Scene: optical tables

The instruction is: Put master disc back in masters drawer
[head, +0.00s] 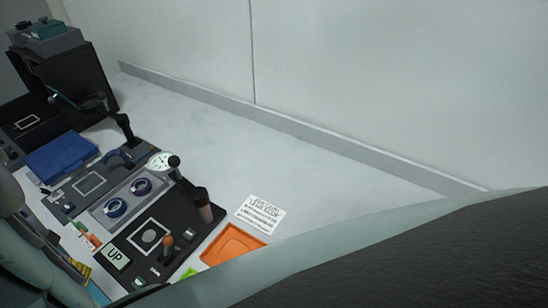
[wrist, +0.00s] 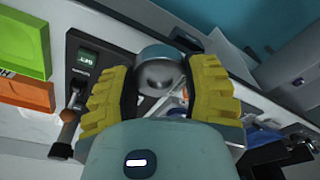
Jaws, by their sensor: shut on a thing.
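In the wrist view my gripper (wrist: 160,90) has its two yellow ridged fingers closed on the sides of a round grey metallic piece (wrist: 158,68), which looks like the master disc. The fingers hide its edges. It is held above the workbench equipment; its height cannot be told. The gripper and disc cannot be made out in the head view. I cannot identify a masters drawer in either view.
A black device (head: 128,254) with an "UP" display, an orange tray (head: 232,244) and a printed card (head: 261,214) lie on the bench. A blue box (head: 61,157) and black cabinet (head: 75,82) stand at left. The wrist view shows a green tray (wrist: 22,42). Bench toward the wall is clear.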

